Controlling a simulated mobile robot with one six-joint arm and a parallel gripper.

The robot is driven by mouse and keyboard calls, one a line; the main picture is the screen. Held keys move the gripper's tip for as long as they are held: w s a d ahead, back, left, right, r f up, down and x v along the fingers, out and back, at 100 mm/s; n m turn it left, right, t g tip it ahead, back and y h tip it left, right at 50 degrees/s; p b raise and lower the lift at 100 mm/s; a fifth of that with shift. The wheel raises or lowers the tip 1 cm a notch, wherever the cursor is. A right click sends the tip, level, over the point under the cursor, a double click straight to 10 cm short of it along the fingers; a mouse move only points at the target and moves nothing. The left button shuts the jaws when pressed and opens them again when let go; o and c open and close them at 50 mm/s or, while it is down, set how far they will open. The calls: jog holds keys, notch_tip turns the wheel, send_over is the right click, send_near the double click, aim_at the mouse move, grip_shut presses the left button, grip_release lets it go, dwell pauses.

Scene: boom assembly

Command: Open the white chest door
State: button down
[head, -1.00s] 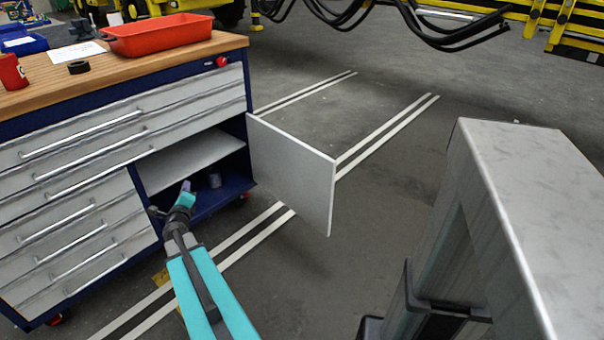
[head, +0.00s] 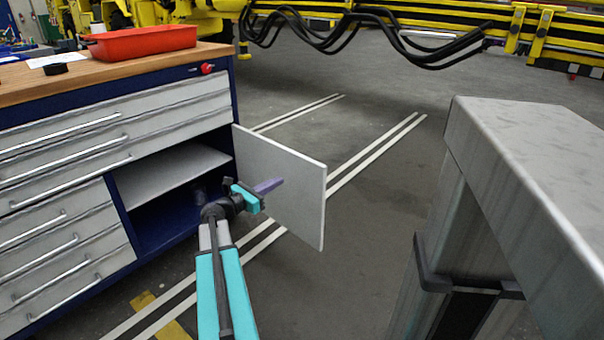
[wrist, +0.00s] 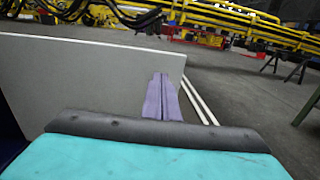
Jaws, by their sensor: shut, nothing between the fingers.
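The white chest door (head: 285,185) stands swung wide open at the right side of the blue chest (head: 222,106), showing the shelf (head: 170,177) and the dark space below it. My gripper (head: 268,186) is in front of the door's inner face, its purple fingers together and pointing right. In the wrist view the shut fingers (wrist: 161,98) lie in front of the door panel (wrist: 85,75), near its right edge. I cannot tell whether they touch the panel. A small dark round item (head: 200,194) in the lower compartment is partly hidden by my arm.
A large grey-topped stand (head: 540,150) fills the right side. Floor with white stripes lies clear beyond the door. Yellow machinery is at the back.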

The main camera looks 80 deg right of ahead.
dwell(0.3)
jog(key=b, duration=0.3)
send_near(309, 164)
jog(key=x, duration=0.6)
jog(key=shift+d, duration=0.15)
jog(key=shift+s, duration=0.1)
jog(key=shift+d, duration=0.1)
